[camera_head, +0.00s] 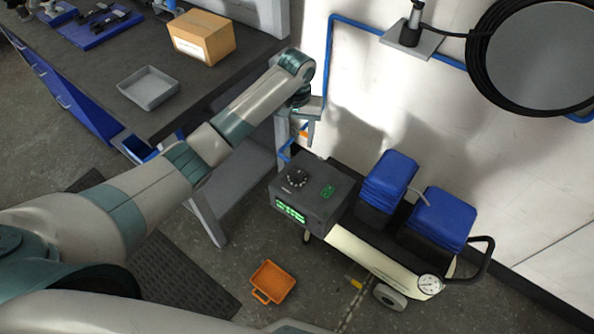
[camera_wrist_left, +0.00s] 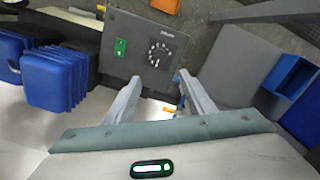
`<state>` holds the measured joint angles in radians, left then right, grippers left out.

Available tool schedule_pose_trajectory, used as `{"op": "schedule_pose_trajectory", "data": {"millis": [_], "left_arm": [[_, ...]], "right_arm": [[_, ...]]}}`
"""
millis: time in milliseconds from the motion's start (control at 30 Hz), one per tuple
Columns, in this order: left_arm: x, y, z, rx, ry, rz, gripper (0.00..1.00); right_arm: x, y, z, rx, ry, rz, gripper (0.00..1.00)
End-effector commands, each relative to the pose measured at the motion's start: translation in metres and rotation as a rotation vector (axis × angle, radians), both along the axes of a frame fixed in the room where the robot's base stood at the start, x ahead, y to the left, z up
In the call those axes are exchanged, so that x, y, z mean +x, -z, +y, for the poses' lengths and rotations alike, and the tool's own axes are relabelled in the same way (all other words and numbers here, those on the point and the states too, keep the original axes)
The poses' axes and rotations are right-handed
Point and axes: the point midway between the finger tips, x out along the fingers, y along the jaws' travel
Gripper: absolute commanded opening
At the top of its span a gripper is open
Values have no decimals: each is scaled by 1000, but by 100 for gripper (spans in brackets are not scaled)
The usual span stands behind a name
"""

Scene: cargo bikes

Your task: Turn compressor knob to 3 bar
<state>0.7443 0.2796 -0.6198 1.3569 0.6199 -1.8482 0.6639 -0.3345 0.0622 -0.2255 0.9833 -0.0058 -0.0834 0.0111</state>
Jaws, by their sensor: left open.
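The compressor (camera_head: 370,255) stands on the floor against the white wall, with a dark control box at its left end. The black knob (camera_head: 297,177) sits on top of this box inside a ring of white marks; the knob (camera_wrist_left: 159,54) also shows in the left wrist view. Its setting is too small to read. My left gripper (camera_head: 308,128) is above and behind the box, apart from the knob. In the left wrist view my left gripper (camera_wrist_left: 160,82) is open and empty, its fingers spread below the dial in the picture. My right gripper is out of view.
A green switch (camera_head: 327,191) is beside the knob. Blue ribbed blocks (camera_head: 388,178) rise on the compressor's right. A workbench (camera_head: 110,65) with a cardboard box (camera_head: 202,37) and grey tray (camera_head: 148,88) is at left. An orange crate (camera_head: 273,281) lies on the floor.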

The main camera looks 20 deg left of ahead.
Motion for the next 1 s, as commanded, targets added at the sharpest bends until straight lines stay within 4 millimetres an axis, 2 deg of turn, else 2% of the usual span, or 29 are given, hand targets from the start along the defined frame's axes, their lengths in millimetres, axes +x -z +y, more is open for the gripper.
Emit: {"op": "schedule_pose_trajectory", "data": {"millis": [267, 733, 1000], "left_arm": [[0, 21, 0, 0, 0, 2, 49], [-1, 102, 0, 1, -1, 3, 49], [-1, 148, 0, 2, -1, 2, 49]], "right_arm": [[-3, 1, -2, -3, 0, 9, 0], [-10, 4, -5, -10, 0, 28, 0], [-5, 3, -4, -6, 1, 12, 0]]}}
